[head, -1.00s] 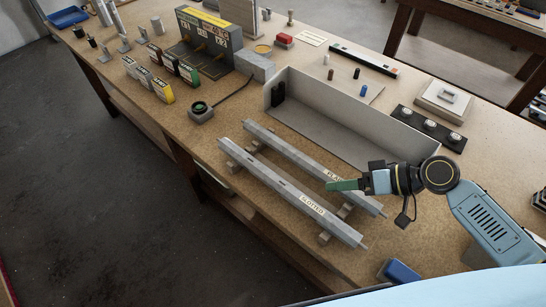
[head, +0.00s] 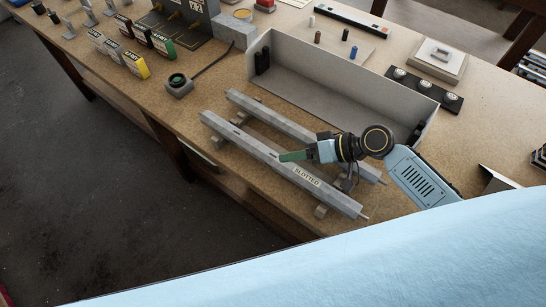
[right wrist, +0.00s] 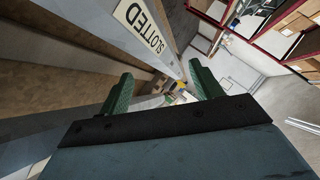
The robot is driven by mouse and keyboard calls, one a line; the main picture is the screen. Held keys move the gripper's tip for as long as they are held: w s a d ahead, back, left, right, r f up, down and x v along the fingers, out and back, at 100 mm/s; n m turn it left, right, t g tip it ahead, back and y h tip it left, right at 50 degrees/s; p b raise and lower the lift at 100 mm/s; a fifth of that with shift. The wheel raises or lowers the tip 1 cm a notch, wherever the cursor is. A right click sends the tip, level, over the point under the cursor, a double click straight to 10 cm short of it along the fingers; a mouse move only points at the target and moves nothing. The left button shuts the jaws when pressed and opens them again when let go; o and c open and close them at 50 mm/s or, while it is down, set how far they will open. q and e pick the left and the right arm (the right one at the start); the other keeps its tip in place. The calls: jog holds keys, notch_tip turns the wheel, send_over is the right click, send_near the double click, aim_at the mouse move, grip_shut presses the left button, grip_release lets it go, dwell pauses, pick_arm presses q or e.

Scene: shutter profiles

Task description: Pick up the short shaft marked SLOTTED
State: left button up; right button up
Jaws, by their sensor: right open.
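The shaft marked SLOTTED (head: 245,145) is a long grey bar lying on low grey supports near the table's front edge; its pale label faces up. A second grey shaft (head: 262,112) lies parallel behind it; my right arm covers part of it. My right gripper (head: 283,157) has green fingers and appears above the SLOTTED shaft, left of its label. In the right wrist view its fingers (right wrist: 160,88) are apart with nothing held. There the SLOTTED shaft (right wrist: 95,22) runs beyond the fingers from the upper left. My left gripper is out of view.
A long grey open tray (head: 320,103) stands behind the shafts. A black strip with round pieces (head: 424,90) lies at right. The table's front edge is close to the SLOTTED shaft.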

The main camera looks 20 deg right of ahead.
aim_at(273, 160)
jog(key=shift+w+a+f, duration=0.1)
jog(key=shift+w+a, duration=0.1)
jog(key=shift+a, duration=0.25)
jog(key=p+x, duration=0.1)
jog(key=x, duration=0.3)
jog(key=shift+w+a, duration=0.1)
jog(key=shift+w, duration=0.05)
jog(key=shift+c, duration=0.3)
jog(key=c, duration=1.3)
jog(key=shift+o, duration=0.2)
